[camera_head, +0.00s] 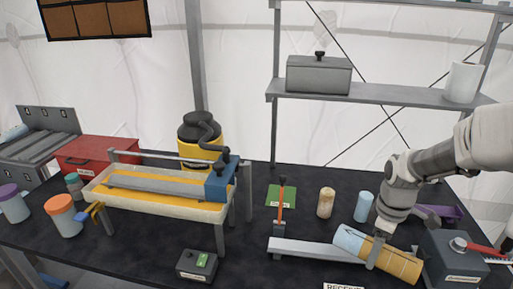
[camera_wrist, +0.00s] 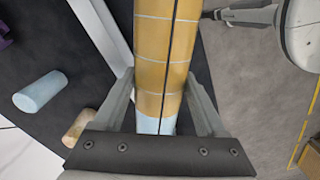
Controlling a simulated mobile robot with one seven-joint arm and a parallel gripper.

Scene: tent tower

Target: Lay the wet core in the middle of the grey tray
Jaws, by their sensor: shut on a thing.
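A grey grooved tray (camera_head: 40,142) stands at the far left, away from my gripper. I cannot tell which of these is the grey tray.
A short tan cylinder (camera_head: 326,203) and a pale blue one (camera_head: 363,207) stand behind the channel. An orange-handled tool (camera_head: 282,205) rises at its left end. A dark grey box with a red lever (camera_head: 455,258) is at right. A yellow-lined trough (camera_head: 160,198) fills the left-centre.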

